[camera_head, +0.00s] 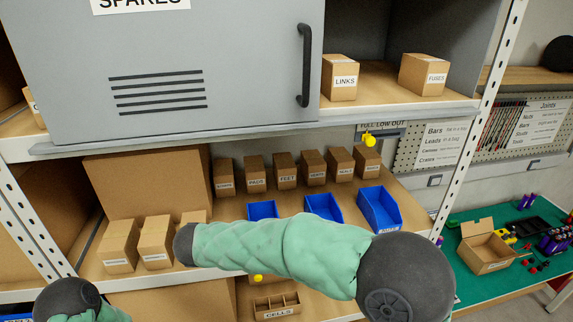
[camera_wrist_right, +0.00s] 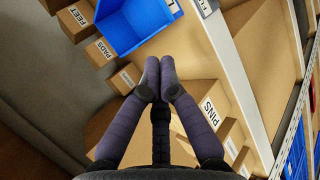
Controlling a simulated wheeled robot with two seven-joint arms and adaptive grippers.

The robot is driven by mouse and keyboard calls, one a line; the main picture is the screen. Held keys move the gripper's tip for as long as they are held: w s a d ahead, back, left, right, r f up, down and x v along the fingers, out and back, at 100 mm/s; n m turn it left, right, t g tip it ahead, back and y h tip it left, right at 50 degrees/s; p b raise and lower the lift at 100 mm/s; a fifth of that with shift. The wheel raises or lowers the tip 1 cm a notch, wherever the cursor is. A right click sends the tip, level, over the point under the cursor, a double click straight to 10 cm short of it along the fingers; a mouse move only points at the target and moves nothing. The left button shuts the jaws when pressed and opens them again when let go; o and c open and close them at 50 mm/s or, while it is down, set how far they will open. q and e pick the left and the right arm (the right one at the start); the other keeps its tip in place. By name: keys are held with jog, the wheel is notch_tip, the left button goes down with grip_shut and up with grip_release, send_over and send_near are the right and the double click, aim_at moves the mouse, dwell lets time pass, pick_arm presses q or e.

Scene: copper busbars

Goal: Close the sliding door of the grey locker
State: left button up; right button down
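The grey locker's sliding door (camera_head: 215,75) fills the upper left in the head view. It has a black vertical handle (camera_head: 304,65) near its right edge, a vent and a SPARES label. Right of the door the locker is open, with a LINKS box (camera_head: 340,78) and a FUSES box (camera_head: 424,74) inside. My right arm in a green sleeve crosses below the locker; its gripper is hidden there. In the right wrist view my right gripper (camera_wrist_right: 159,82) has its fingertips together with nothing seen between them, near the lower shelf boxes. My left gripper is not in view.
Blue bins (camera_head: 377,208) and several small cardboard boxes (camera_head: 286,170) fill the shelf below the locker. A white rack post (camera_head: 478,110) stands right of the locker. A green bench (camera_head: 515,250) with an open carton (camera_head: 485,247) is at the right.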

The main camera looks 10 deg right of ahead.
jog(key=s+a+r+m+t+h, duration=0.1)
jog(key=s+r+t, duration=0.15)
jog(key=r, duration=1.05)
jog(key=s+a+r+t+h, duration=0.1)
jog(key=s+r+t, duration=0.15)
jog(key=r, duration=1.05)
jog(key=s+d+r+m+t+h, duration=0.1)
jog(key=s+d+r+m+h, duration=0.1)
jog(key=s+r, duration=0.45)
jog(key=s+d+r+m+t+h, duration=0.1)
jog(key=s+d+r+m+h, duration=0.15)
jog(key=r, duration=0.75)
jog(key=p, duration=0.2)
send_near(287, 81)
notch_tip(287, 81, up, 2)
jog(key=shift+n+y, duration=0.25)
jog(key=d, duration=0.1)
jog(key=w+d+p, duration=0.1)
jog(key=d, duration=0.1)
jog(key=w+d, duration=0.1)
jog(key=shift+d, duration=0.3)
jog(key=shift+a+f, duration=0.1)
